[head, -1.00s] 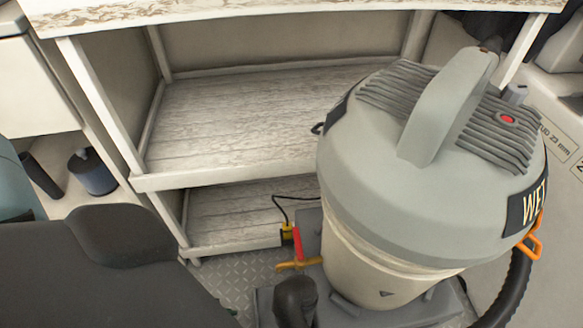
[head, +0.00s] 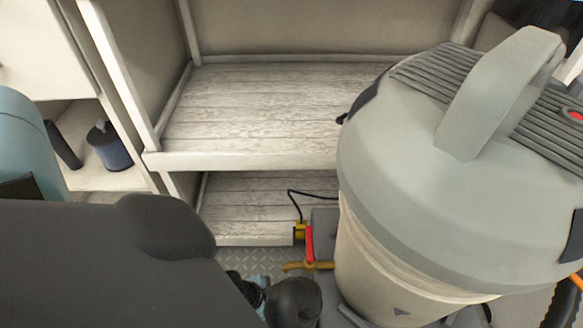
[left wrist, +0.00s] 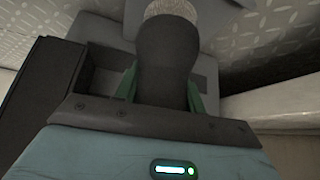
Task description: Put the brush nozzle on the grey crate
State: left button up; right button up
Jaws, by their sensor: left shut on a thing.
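My left gripper (left wrist: 162,88) is shut on the brush nozzle (left wrist: 168,55), a dark rounded piece with pale bristles at its far end, between green fingers. In the head view, a dark rounded end (head: 294,302) that looks like the same nozzle shows at the bottom, in front of the vacuum. A bluish part of my left gripper (head: 262,284) shows beside it, mostly hidden by my dark arm. I cannot make out a grey crate for certain. My right gripper is not in view.
A large grey wet vacuum (head: 440,190) stands at right. A red and orange valve-like fitting (head: 309,252) is beside it. A whitewashed wooden shelf (head: 260,110) is bare. A dark blue cylinder (head: 110,150) and a dark tube (head: 62,146) stand on a ledge at left.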

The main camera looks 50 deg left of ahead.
pick_arm(q)
jog(key=w, duration=0.2)
jog(key=w+d, duration=0.1)
jog(key=shift+w+f+b, duration=0.2)
jog(key=shift+w+b, duration=0.15)
jog(key=shift+b, duration=0.05)
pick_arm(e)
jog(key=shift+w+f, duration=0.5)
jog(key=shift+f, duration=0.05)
